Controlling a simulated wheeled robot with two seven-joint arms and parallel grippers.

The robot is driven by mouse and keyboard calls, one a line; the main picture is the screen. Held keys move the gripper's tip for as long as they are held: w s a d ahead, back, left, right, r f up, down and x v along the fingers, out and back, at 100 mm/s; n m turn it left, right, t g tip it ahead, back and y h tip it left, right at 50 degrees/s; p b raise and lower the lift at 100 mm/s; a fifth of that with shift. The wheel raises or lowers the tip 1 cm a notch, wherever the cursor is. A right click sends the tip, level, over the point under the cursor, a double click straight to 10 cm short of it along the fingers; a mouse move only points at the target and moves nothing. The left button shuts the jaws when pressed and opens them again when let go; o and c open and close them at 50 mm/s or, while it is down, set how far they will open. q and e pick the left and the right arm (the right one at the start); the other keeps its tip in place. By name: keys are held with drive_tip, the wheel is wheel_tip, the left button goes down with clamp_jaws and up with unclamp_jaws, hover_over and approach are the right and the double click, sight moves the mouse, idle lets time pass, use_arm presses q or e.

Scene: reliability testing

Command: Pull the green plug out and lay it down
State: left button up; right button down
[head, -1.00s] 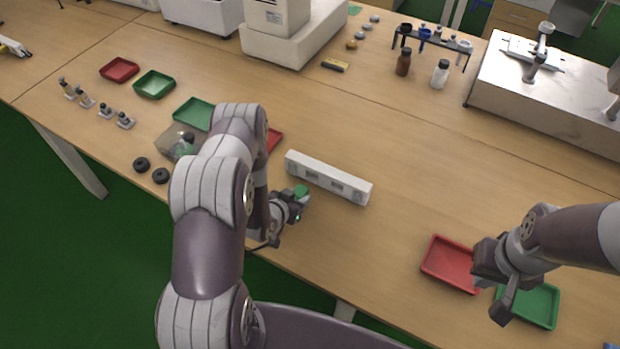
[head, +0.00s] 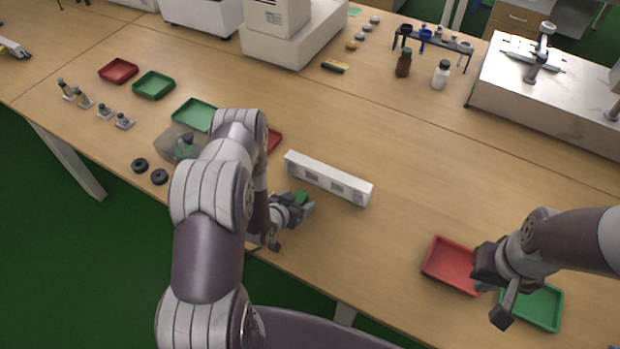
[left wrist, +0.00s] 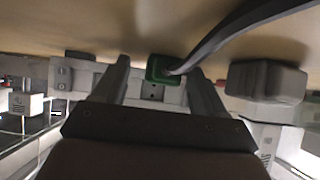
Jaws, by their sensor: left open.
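The green plug (head: 301,197) is at my left gripper (head: 304,208) on the near side of the white power strip (head: 328,178). It looks apart from the strip. In the left wrist view the plug (left wrist: 160,68) shows between the two spread fingers, with a dark cable (left wrist: 225,32) running from it. A strip face with small holes (left wrist: 152,91) shows beside the plug. My left gripper is open, low over the table. Whether the plug rests on the table is unclear. My right gripper (head: 497,288) hangs near the right trays; its finger gap is not clear.
A red tray (head: 450,266) and a green tray (head: 545,306) lie at the right. A clear bin (head: 178,142) and dark round pieces (head: 140,165) lie left of my left arm. A bottle rack (head: 432,42) and a metal box (head: 545,95) stand behind.

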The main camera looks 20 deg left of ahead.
use_arm(q)
drive_tip(key=v, duration=1.2)
drive_tip(key=shift+s+r+b, duration=0.2)
drive_tip(key=shift+s+b, duration=0.1)
drive_tip(key=shift+f, duration=0.1)
